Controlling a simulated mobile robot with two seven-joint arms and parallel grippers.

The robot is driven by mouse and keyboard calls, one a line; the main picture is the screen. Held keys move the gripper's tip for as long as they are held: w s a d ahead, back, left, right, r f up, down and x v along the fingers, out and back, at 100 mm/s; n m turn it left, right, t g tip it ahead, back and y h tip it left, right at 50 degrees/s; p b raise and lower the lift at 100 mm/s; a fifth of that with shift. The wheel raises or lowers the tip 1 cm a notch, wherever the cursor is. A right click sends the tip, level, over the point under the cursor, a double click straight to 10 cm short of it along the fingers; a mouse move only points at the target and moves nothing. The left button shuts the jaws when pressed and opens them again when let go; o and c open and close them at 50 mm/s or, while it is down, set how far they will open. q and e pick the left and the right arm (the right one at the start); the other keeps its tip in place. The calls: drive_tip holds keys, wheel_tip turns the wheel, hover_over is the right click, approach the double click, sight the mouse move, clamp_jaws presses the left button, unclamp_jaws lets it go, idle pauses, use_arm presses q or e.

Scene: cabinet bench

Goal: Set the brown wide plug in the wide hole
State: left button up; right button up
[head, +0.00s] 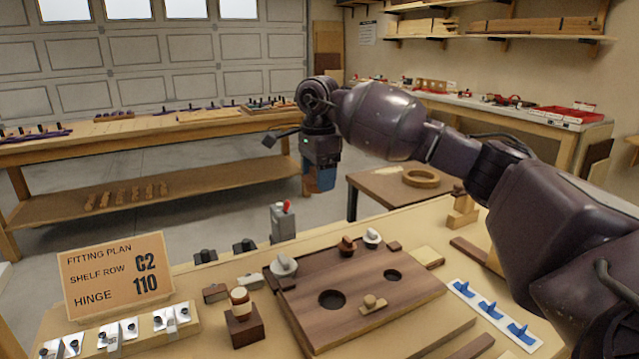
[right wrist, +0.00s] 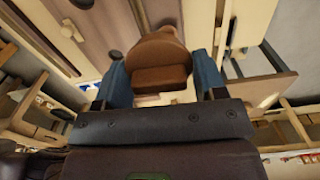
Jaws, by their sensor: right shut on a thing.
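My right gripper (head: 319,188) is raised above and beyond the far edge of the bench, away from the board. Its blue fingers are shut on the brown wide plug, which shows between them in the right wrist view (right wrist: 158,60) and only as a small brown patch in the head view (head: 310,183). The brown board (head: 345,330) lies on the bench below. The wide hole (head: 331,299) is an open dark round hole in its left part. A smaller open hole (head: 393,275) is to its right. My left gripper is not in view.
A sign (head: 117,272) stands left.

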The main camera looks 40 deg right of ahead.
drive_tip(key=shift+s+d+r, duration=0.1)
drive_tip(key=shift+s+r, duration=0.05)
drive_tip(key=shift+r, duration=0.05)
use_arm(q)
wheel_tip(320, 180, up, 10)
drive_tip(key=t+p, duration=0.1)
drive_tip(key=p, duration=1.1)
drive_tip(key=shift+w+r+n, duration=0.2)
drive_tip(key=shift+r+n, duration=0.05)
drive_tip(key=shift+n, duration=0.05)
use_arm(e)
drive_tip(key=s+a+f+n, duration=0.3)
drive_tip(key=s+f, duration=0.2)
drive_tip(key=s, duration=0.1)
drive_tip(key=s+a+f+n, duration=0.3)
drive_tip(key=s+a+f, duration=0.1)
drive_tip(key=s+f, duration=0.1)
drive_tip(key=shift+s+a, duration=0.25)
drive_tip(key=shift+s, duration=0.55)
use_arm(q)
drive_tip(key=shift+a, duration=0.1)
use_arm(e)
drive_tip(key=shift+f, duration=0.15)
